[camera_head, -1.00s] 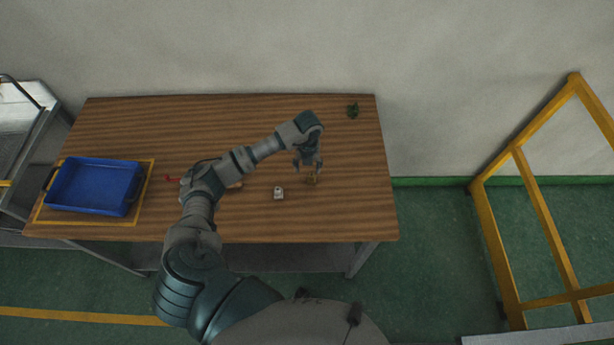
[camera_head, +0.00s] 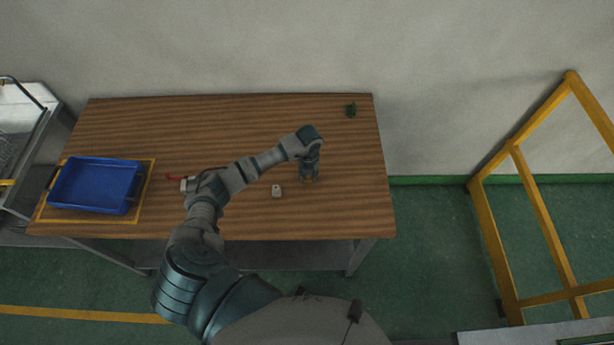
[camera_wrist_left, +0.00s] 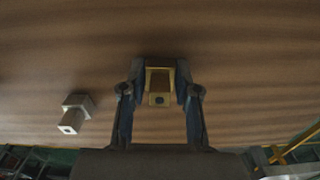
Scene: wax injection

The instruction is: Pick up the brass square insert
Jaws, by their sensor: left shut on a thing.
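The brass square insert (camera_wrist_left: 159,82) is a gold-coloured square block with a small dark hole, seen between my left fingertips in the left wrist view. My left gripper (camera_wrist_left: 160,76) is shut on it, one finger against each side. In the head view my left gripper (camera_head: 309,179) points down at the right part of the wooden table, and the fingers mostly hide the insert. I cannot tell whether the insert touches the table. My right gripper does not show.
A silver-grey block (camera_head: 277,191) stands left of my gripper and also shows in the left wrist view (camera_wrist_left: 75,114). A blue tray (camera_head: 97,184) sits at the table's left. A red-handled item (camera_head: 174,178) lies near my forearm. A small green object (camera_head: 351,110) is at the back right.

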